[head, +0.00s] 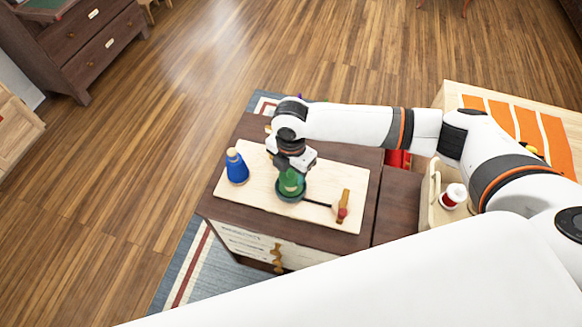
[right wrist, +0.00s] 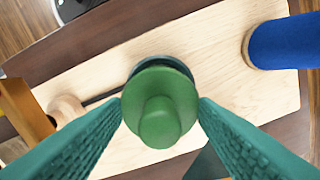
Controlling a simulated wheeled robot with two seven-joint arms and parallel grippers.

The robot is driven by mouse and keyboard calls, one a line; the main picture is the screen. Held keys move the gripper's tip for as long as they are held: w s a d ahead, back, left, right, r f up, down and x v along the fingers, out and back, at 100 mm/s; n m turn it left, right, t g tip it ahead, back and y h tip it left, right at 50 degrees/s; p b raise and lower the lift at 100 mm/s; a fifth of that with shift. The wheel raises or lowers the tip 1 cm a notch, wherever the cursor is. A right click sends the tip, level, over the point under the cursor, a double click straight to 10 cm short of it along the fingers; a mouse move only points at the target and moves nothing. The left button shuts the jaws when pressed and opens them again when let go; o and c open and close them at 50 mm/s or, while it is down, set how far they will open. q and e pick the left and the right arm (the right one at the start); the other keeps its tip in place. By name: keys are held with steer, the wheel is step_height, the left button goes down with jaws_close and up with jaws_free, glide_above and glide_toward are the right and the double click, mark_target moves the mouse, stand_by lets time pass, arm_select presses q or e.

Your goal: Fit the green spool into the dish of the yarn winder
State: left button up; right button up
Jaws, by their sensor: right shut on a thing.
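The green spool (head: 291,181) is held upright between the fingers of my right gripper (head: 293,168). In the right wrist view the spool (right wrist: 158,118) sits between the two teal fingers. The dark dish (head: 289,196) of the yarn winder is directly below the spool, and a dark rod runs from it to a wooden knob. Only part of the dish's rim (right wrist: 150,63) shows past the spool in the right wrist view. I cannot tell whether the spool is seated in the dish or just above it. My left gripper is not in view.
The winder's pale wooden board (head: 330,174) lies on a dark cabinet top (head: 255,127). A blue spool (head: 237,168) stands at the board's left end. An orange-brown upright piece (head: 343,204) stands at the right. A tray (head: 432,198) beyond holds a red-and-white spool (head: 453,196).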

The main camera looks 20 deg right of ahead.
steer(key=shift+f, duration=0.1)
steer(key=o, duration=1)
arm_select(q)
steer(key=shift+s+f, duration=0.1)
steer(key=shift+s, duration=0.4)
arm_select(e)
steer(key=shift+o, duration=1.3)
arm_select(q)
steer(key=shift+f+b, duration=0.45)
steer(key=shift+b, duration=0.05)
arm_select(e)
step_height(320, 180, up, 12)
steer(key=shift+r, duration=0.2)
steer(key=shift+s+f, duration=0.1)
